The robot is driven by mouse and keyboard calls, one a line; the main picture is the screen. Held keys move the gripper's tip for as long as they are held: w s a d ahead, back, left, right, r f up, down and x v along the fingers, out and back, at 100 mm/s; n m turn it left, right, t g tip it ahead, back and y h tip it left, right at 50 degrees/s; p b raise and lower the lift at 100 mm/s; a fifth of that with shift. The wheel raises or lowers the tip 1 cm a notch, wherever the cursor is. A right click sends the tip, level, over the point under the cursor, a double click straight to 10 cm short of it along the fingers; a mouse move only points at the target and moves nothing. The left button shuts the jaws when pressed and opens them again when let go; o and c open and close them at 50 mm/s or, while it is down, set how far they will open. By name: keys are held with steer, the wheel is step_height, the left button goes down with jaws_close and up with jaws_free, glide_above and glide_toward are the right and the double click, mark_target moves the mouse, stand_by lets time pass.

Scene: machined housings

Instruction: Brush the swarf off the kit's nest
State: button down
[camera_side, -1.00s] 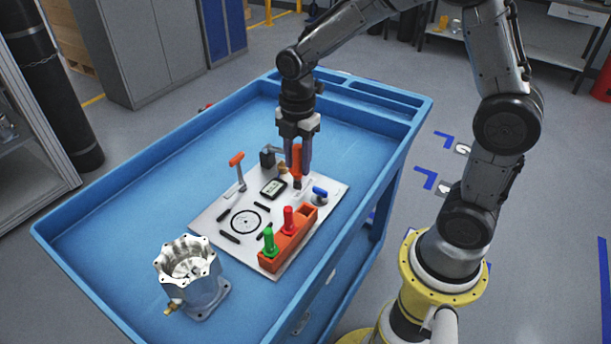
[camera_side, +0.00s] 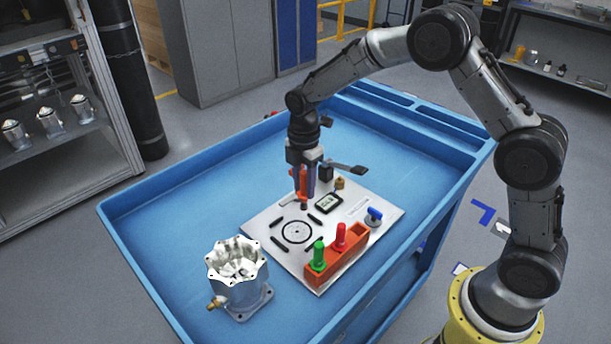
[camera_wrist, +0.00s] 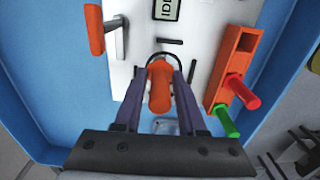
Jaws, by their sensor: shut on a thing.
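My gripper (camera_side: 304,190) is shut on an orange-handled brush (camera_wrist: 160,88), its dark tip pointing down. It hangs over the far side of the light kit plate (camera_side: 378,196), near the nest (camera_side: 296,232), a black ring with dark slots around it. I cannot tell whether the tip touches the plate. In the wrist view the fingers and brush hide most of the ring. I cannot make out the swarf clearly. A red-orange rack (camera_side: 322,272) on the plate's near right side holds a green peg (camera_side: 318,256) and a red peg (camera_side: 340,238).
A machined housing (camera_side: 238,285) with a brass fitting stands on the blue cart (camera_side: 160,205), left of the plate. An orange lever (camera_wrist: 96,28) stands near my gripper. A small display (camera_side: 328,202) and a blue knob (camera_side: 374,213) sit on the plate. The cart's far right is clear.

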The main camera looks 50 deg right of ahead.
steer(key=shift+f, duration=2)
steer(key=shift+a+f, duration=0.2)
steer(key=shift+f, duration=0.1)
steer(key=shift+a+f, duration=0.15)
steer(key=shift+a, duration=3.25)
steer(key=shift+s+a, duration=0.2)
steer(key=shift+s+d, duration=0.35)
steer(key=shift+d, duration=3.55)
steer(key=shift+s, duration=0.4)
steer(key=shift+s+a, duration=0.2)
steer(key=shift+a, duration=3.5)
steer(key=shift+w+a+r, duration=0.1)
steer(key=shift+a+r, duration=0.1)
step_height(320, 180, up, 8)
steer(key=shift+f, duration=0.15)
steer(key=shift+d, duration=0.1)
